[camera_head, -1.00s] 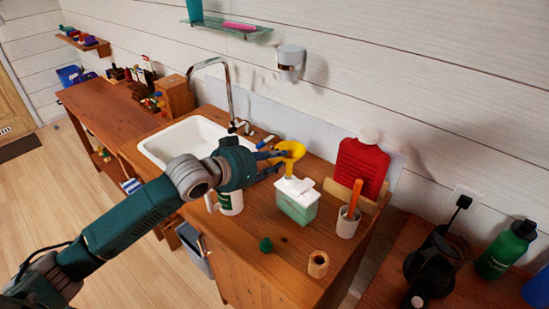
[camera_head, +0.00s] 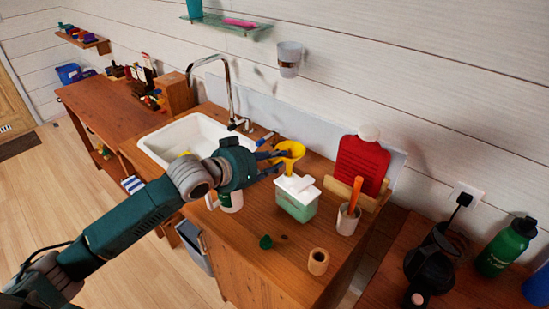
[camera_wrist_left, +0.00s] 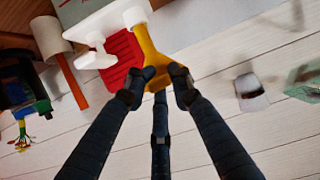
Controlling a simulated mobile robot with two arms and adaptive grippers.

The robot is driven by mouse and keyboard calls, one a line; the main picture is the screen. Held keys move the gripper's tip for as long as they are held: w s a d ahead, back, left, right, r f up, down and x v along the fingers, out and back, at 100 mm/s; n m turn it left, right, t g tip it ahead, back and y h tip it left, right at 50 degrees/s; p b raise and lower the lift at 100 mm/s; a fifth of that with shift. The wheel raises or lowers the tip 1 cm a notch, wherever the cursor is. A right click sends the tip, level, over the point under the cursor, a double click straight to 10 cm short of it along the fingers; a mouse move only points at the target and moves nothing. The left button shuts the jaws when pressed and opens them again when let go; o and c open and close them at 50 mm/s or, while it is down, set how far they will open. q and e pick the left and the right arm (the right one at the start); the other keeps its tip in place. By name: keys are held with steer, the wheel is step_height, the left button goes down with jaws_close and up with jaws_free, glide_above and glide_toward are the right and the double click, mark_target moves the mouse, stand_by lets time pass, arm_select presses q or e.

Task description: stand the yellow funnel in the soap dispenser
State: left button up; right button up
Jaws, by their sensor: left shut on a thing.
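The yellow funnel (camera_head: 289,150) is held mouth up by my left gripper (camera_head: 276,159). The gripper's dark fingers are shut on the funnel's side. The soap dispenser (camera_head: 297,207) stands on the wooden counter just below, with a green body and a white top. In the left wrist view the funnel (camera_wrist_left: 146,45) runs from between the fingertips (camera_wrist_left: 157,76) to the dispenser's white top (camera_wrist_left: 108,26). The funnel's lower end meets the white neck in that view, but I cannot tell how deep it sits. My right gripper is not in view.
A white mug (camera_head: 231,200) stands left of the dispenser. A cup with an orange stick (camera_head: 347,220), a wooden cup (camera_head: 318,262) and a small green piece (camera_head: 265,242) are near it. A red board (camera_head: 361,166) leans behind; the sink (camera_head: 185,137) is left.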

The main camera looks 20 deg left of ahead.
arm_select(q)
steer(key=shift+f+b, duration=1)
steer(key=shift+f, duration=1.2)
steer(key=shift+f, duration=0.15)
steer(key=o, duration=1.1)
steer(key=shift+v, duration=6.05)
